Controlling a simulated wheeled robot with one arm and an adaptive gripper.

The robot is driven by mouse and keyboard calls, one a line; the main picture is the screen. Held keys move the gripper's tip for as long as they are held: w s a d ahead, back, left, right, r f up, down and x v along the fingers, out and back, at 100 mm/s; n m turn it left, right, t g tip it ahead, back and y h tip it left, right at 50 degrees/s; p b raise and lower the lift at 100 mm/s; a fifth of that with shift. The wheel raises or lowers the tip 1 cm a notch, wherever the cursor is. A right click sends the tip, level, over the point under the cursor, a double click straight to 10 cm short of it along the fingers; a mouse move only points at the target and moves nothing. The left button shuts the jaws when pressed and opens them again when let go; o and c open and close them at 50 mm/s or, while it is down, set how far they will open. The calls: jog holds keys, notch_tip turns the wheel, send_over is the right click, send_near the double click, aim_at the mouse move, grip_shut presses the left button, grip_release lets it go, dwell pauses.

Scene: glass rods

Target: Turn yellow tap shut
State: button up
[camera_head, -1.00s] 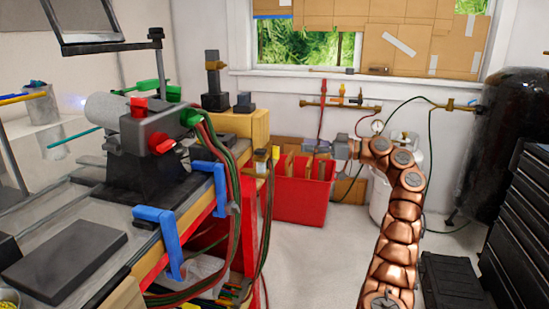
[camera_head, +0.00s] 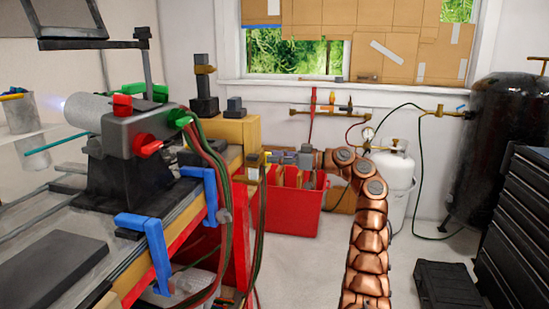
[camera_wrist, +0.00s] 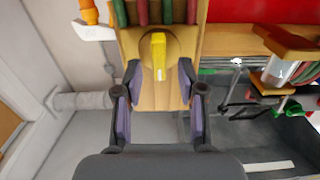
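The yellow tap (camera_wrist: 158,55) is a small yellow lever on a round brass body, mounted on a wooden board. In the wrist view it stands roughly in line with the board's length. My gripper (camera_wrist: 159,72) is open, with one purple-padded finger on each side just below the lever. The fingers look apart from it, and nothing is between the pads. In the head view the tap (camera_head: 267,156) is small, at the end of the wooden bench, with my gripper (camera_head: 279,157) just to its right. Exact finger contact cannot be told there.
Red and green hoses (camera_head: 262,230) hang below the tap. A red bin (camera_head: 293,212) stands under my gripper. The bench with a grey machine (camera_head: 135,135) and blue clamps (camera_head: 160,255) is at left. A white gas bottle (camera_head: 398,172) stands behind my arm.

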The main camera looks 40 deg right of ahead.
jog(key=shift+w+a, duration=0.2)
jog(key=shift+w, duration=0.05)
grip_shut()
